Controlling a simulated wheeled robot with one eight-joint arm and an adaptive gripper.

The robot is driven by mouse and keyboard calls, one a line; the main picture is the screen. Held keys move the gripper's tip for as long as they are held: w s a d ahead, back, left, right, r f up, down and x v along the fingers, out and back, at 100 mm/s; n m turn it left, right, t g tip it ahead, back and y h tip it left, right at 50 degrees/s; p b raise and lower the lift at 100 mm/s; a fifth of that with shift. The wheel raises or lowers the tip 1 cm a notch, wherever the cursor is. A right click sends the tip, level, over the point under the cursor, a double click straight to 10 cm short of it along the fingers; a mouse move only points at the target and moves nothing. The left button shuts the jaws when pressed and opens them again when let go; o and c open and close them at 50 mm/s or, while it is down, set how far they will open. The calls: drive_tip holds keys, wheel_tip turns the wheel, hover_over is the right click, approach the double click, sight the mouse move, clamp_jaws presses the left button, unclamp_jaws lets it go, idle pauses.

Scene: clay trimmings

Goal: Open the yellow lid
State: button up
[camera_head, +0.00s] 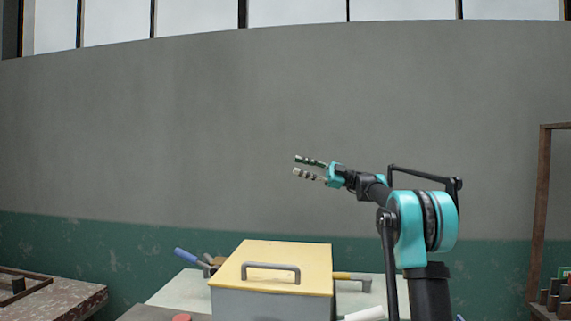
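The yellow lid (284,256) lies closed on a grey box (262,306) at the bottom middle of the head view. A grey bar handle (270,268) runs along the lid's near part. My gripper (296,166) is in the air, higher in the picture than the lid and apart from it. It points left, and its two fingers are spread with nothing between them. The lower part of the box is cut off by the picture's edge.
A pale table (172,293) carries the box. A blue-handled tool (190,258) lies left of the box, and a yellow-handled tool (352,277) lies right of it. A white cylinder (364,314) is near the front. Another table (72,300) stands at left. The air above the lid is clear.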

drive_tip(key=x, duration=0.6)
clamp_jaws()
drive_tip(key=c, duration=0.7)
unclamp_jaws()
drive_tip(key=shift+c, duration=0.2)
drive_tip(key=o, duration=0.7)
drive_tip(key=shift+o, duration=0.2)
drive_tip(key=v, duration=1.2)
